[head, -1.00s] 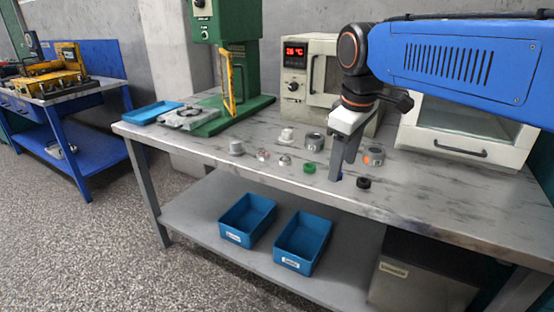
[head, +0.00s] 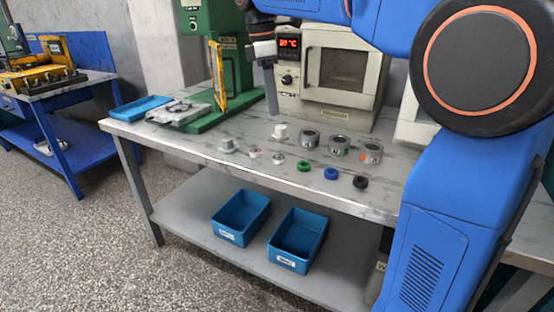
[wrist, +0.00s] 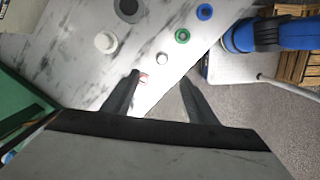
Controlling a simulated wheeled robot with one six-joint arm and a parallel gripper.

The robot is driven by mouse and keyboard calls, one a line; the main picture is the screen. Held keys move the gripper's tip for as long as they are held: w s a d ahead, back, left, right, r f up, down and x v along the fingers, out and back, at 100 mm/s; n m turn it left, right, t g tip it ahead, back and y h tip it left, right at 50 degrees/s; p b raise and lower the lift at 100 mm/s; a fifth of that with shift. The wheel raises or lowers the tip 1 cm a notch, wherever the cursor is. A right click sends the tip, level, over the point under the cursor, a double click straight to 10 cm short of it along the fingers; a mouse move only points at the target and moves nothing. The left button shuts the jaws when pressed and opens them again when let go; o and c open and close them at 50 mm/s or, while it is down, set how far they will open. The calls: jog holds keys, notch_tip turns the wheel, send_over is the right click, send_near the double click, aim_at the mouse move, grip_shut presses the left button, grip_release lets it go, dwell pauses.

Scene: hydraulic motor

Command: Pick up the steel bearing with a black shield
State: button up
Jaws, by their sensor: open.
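Two small steel rings lie near the table's front edge: one with a reddish tint (head: 256,153) and a plain silvery one (head: 278,158). In the wrist view the silvery ring (wrist: 162,59) is just beyond the fingertips, and the reddish one (wrist: 145,75) is partly beside the left finger. Three larger steel rings stand behind: left (head: 310,138), middle (head: 340,145) and right (head: 371,153), the right one with an orange mark. I cannot tell which part has a black shield. My gripper (wrist: 159,77) is open, empty and above the table, left of the oven in the head view.
Green (head: 303,166), blue (head: 330,174) and black (head: 360,182) rings line the front. A grey-white stepped part (head: 227,145) and a white one (head: 280,132) stand to the left. A green press (head: 215,60) and an oven (head: 338,70) stand behind.

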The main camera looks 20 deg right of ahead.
send_over(278, 157)
jog(key=f, duration=1)
jog(key=shift+w+a+f, duration=0.1)
jog(key=shift+w+a, duration=0.05)
jog(key=shift+w, duration=0.2)
jog(key=shift+s+f, duration=0.15)
jog(key=shift+f, duration=1.2)
jog(key=shift+s+f, duration=0.15)
jog(key=shift+f, duration=1.2)
jog(key=shift+c, duration=0.6)
jog(key=c, duration=1)
jog(key=shift+c, duration=0.2)
